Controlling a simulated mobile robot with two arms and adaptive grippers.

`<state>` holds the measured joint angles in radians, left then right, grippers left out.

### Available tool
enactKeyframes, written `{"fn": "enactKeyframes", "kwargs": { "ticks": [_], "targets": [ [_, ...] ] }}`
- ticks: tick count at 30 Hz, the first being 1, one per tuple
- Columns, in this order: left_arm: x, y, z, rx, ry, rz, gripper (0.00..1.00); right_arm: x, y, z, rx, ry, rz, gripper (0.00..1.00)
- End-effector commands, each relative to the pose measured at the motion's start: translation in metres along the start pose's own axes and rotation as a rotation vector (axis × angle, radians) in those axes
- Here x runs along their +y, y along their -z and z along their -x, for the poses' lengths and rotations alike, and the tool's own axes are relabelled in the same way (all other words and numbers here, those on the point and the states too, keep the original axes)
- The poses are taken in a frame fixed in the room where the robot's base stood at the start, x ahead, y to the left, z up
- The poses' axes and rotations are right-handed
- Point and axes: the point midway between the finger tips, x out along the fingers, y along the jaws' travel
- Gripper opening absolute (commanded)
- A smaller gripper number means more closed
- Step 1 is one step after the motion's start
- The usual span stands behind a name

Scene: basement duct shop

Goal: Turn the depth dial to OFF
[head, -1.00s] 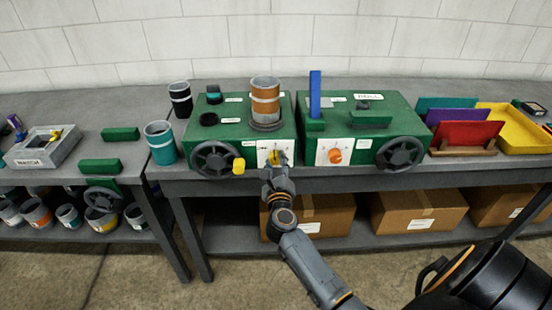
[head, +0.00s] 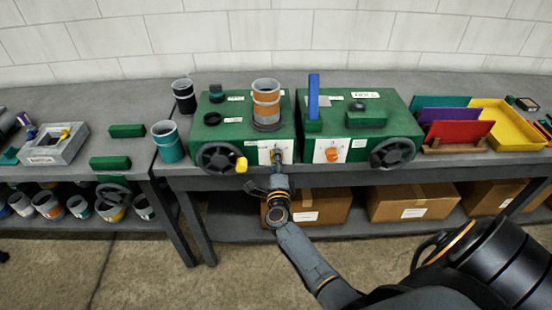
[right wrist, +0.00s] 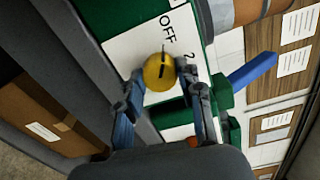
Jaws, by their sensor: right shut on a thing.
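The yellow dial (right wrist: 158,72) sits on a white plate (right wrist: 128,46) with the word OFF and a figure that looks like 2 beside it. A dark line on its face runs roughly up and down in the right wrist view. I cannot tell exactly which mark it points at. In the head view the white plate (head: 264,154) is on the front of the left green machine (head: 228,132). My right gripper (right wrist: 163,88) is shut on the dial, one finger on each side. It shows in the head view (head: 277,163) too. My left gripper is not in view.
Close by are a yellow-knobbed handwheel (head: 219,158) and, on the right green machine (head: 395,110), an orange dial (head: 332,154). An orange-banded cylinder (head: 266,103) stands on the left machine. Cardboard boxes (head: 410,204) are on the shelf below.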

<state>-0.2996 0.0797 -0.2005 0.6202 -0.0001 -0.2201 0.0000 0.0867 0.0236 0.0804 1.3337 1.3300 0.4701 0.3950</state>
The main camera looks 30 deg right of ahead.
Motion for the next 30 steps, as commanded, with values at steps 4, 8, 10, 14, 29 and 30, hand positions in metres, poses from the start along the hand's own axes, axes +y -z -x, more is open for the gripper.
{"fn": "enactKeyframes", "kwargs": {
  "ticks": [4, 8, 10, 14, 29, 30],
  "targets": [
    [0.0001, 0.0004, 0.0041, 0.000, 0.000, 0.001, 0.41, 0.0011, -0.0004, 0.0006, 0.000, -0.004, 0.039, 0.05],
    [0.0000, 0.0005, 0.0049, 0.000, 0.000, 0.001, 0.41, 0.0014, -0.0004, 0.0006, 0.000, -0.004, 0.058, 0.05],
    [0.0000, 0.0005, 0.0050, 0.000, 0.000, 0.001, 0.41, 0.0015, -0.0004, 0.0006, 0.001, -0.003, 0.062, 0.05],
    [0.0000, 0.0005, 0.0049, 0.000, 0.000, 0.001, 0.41, 0.0018, -0.0003, 0.0006, 0.001, -0.003, 0.065, 0.05],
    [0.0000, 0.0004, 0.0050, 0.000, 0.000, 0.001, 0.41, 0.0010, -0.0001, 0.0003, 0.001, -0.002, 0.062, 0.59],
    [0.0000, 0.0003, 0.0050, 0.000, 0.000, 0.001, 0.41, 0.0008, -0.0001, 0.0002, 0.001, -0.002, 0.062, 0.59]
  ]
}}
